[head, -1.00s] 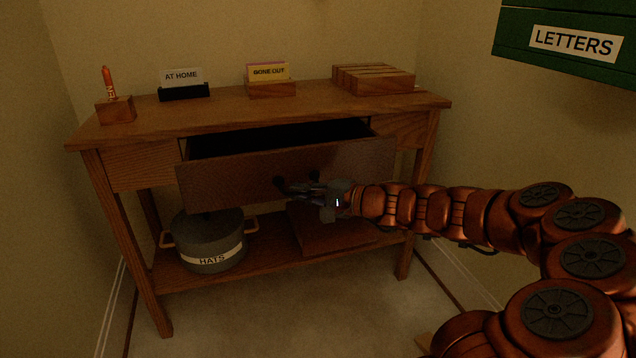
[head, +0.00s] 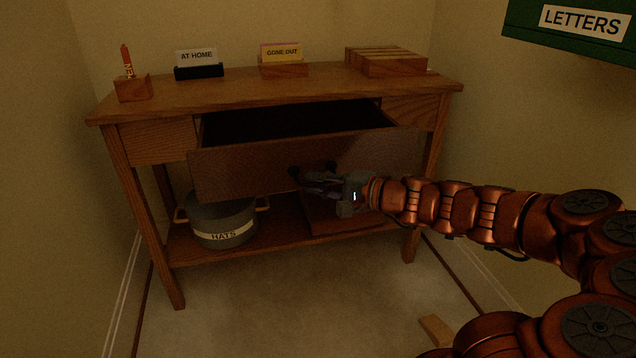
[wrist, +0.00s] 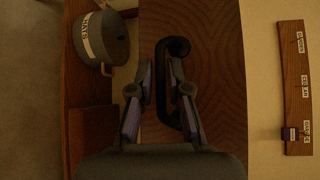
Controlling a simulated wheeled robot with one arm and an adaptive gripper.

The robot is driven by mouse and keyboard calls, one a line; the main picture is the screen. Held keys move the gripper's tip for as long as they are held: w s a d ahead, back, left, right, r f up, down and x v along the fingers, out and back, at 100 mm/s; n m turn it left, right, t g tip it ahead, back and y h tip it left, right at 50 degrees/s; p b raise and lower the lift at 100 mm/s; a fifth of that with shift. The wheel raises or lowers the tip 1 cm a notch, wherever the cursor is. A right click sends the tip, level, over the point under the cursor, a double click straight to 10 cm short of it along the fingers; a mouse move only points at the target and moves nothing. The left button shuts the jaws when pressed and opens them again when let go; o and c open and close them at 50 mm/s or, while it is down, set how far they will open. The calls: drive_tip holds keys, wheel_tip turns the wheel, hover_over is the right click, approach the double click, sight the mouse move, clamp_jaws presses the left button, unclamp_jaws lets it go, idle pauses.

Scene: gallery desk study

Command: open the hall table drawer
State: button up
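The wooden hall table (head: 180,100) stands against the wall in the head view. Its wide middle drawer (head: 235,172) is pulled well out, with its dark inside showing. My gripper (head: 312,182) is at the right half of the drawer front, at the dark drawer handle (head: 296,173). The exact contact is hard to see in the dim light. The drawer front (wrist: 215,70) fills the middle of the wrist view.
A grey HATS pot (head: 222,222) sits on the lower shelf (head: 275,247). Card holders (head: 199,72), a block with an orange stick (head: 133,90) and a slotted wooden block (head: 392,63) stand on top. A green LETTERS box (head: 520,15) is upper right.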

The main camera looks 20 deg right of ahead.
drive_tip(key=shift+o, duration=1.3)
drive_tip(key=shift+s+d, duration=0.1)
drive_tip(key=shift+d, duration=0.05)
drive_tip(key=v, duration=1.1)
drive_tip(key=shift+s+d, duration=0.2)
drive_tip(key=shift+s, duration=0.1)
drive_tip(key=shift+r, duration=0.1)
drive_tip(key=s+a+r+n+g+p, duration=0.45)
drive_tip(key=a+r+g+p, duration=0.2)
drive_tip(key=a+p, duration=0.4)
drive_tip(key=s+a+r+n+g+p, duration=0.45)
drive_tip(key=s+a+r+p, duration=0.2)
drive_tip(key=a+p, duration=0.45)
drive_tip(key=s+d+r+n+g+h+p, duration=0.1)
drive_tip(key=s+d+r+g+h+p, duration=0.1)
drive_tip(key=s+r+p, duration=0.5)
drive_tip(key=s+d+r+n+g+h+p, duration=0.2)
drive_tip(key=s+d+r+h+p, duration=0.2)
drive_tip(key=s+r+h+p, duration=0.3)
wheel_tip(320, 180, up, 4)
drive_tip(key=p, duration=0.8)
drive_tip(key=shift+s+r+h+p, duration=0.25)
drive_tip(key=shift+s+h+p, duration=0.05)
drive_tip(key=shift+s, duration=0.05)
